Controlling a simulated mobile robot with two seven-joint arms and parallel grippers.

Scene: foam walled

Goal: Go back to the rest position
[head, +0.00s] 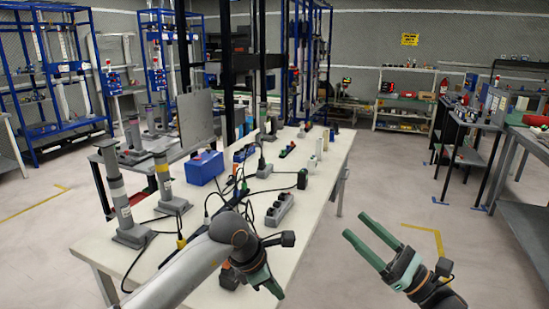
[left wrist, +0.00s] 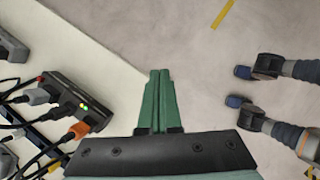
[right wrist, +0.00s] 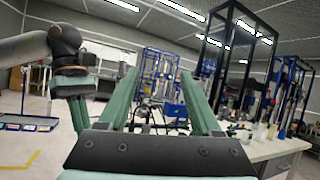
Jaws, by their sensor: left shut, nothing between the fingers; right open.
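My left gripper (head: 272,284) is over the near right edge of the white table in the head view, pointing down. Its green fingers are pressed together with nothing between them, as the left wrist view (left wrist: 158,100) shows. My right gripper (head: 368,245) is held up over the floor, right of the table, with its two green fingers apart and empty. In the right wrist view its fingers (right wrist: 138,100) are spread, and they face the room. My left arm reaches across the table's near end in the head view.
The white table (head: 325,170) holds power strips (head: 279,209), loose cables, a blue box (head: 204,168) and grey posts on stands (head: 122,200). A power strip (left wrist: 75,105) lies left of my left gripper. Shelves and a workbench (head: 525,140) stand right. Floor between is clear.

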